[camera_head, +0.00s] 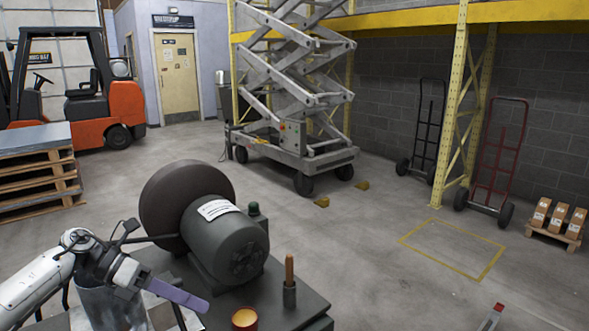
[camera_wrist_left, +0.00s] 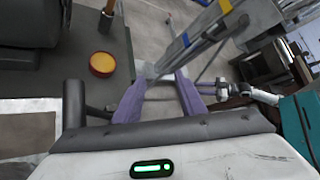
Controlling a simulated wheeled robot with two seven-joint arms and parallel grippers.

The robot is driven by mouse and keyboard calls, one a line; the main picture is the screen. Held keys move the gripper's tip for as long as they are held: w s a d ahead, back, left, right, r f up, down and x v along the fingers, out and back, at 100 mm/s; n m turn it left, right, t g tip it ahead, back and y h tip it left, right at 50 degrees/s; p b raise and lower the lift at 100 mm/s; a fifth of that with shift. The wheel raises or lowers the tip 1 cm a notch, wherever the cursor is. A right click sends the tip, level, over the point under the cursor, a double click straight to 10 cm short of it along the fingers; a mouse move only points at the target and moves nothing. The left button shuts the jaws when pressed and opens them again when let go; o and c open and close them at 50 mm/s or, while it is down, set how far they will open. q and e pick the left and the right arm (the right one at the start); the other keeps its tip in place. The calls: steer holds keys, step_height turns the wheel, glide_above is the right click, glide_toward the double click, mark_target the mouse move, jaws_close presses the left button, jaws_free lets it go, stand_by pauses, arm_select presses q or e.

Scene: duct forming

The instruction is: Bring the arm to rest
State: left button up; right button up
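My left gripper (camera_head: 180,297) has purple fingers and is at the lower left, in front of the bench grinder (camera_head: 223,240). In the left wrist view the left gripper's fingers (camera_wrist_left: 160,80) stand apart, with grey floor showing between them. I see nothing clearly held. A grey metal container (camera_head: 108,306) stands below the left gripper's wrist. What looks like my right arm, white with a dark end (camera_wrist_left: 222,90), shows small at the right of the wrist view.
A red-tipped bar (camera_head: 492,317) is at the lower right. A teal thing (camera_wrist_left: 300,120) is at the wrist view's right edge.

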arm_select(q)
steer(key=s+d+f+n+t+h, duration=0.25)
steer(key=d+n+t, duration=0.25)
steer(key=d+n, duration=0.3)
steer(key=s+d+f+n+t+h, duration=0.1)
steer(key=d+f+n+t+h, duration=0.1)
steer(key=d+f+n+t, duration=0.4)
steer(key=s+a+f+n+g+y, duration=0.1)
steer(key=s+a+f+n+y, duration=0.2)
steer(key=s+f+n, duration=0.3)
steer(key=s+a+f+n+g+y, duration=0.1)
steer(key=s+a+f+n+y, duration=0.2)
steer(key=s+f+n+y, duration=0.3)
steer(key=s+a+f+n+g+y, duration=0.1)
steer(key=s+a+f+n+y, duration=0.2)
steer(key=s+f+n, duration=0.5)
steer(key=s+n+y, duration=0.1)
steer(key=s+n, duration=0.4)
steer(key=n, duration=0.2)
steer(key=shift+s+a+n, duration=0.25)
steer(key=shift+s+n, duration=0.15)
